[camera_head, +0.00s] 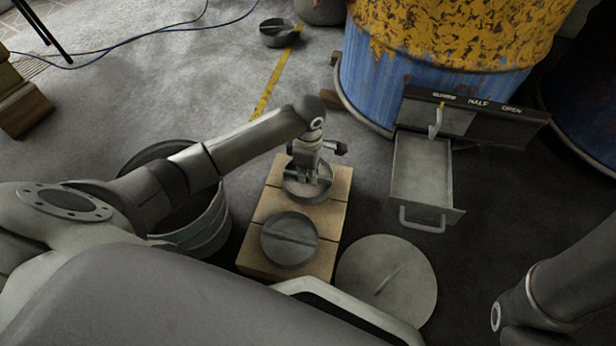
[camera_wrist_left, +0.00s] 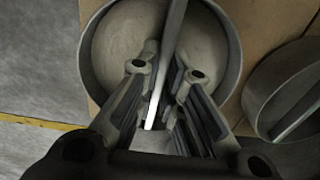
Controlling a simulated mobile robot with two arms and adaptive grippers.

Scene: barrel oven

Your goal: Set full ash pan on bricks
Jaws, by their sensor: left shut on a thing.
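A round metal ash pan (camera_head: 306,196) with a bar across its top is at the far end of the tan bricks (camera_head: 268,207). My left gripper (camera_head: 312,180) is over it, shut on its bar; the left wrist view shows the fingers (camera_wrist_left: 165,110) on either side of the bar. In that view the pan (camera_wrist_left: 232,62) holds pale grey-beige ash. I cannot tell whether its base touches the bricks. A second round pan (camera_head: 289,239) with a crossbar sits on the near bricks, apart from the first. My right gripper is out of frame; only part of my right arm shows.
A metal bucket (camera_head: 212,225) stands left of the bricks. A round lid (camera_head: 388,278) lies to their right. The blue-and-yellow barrel (camera_head: 380,85) has an open drawer (camera_head: 422,180). Another pan (camera_head: 277,36) lies by the yellow floor line. Blue cable crosses the floor behind.

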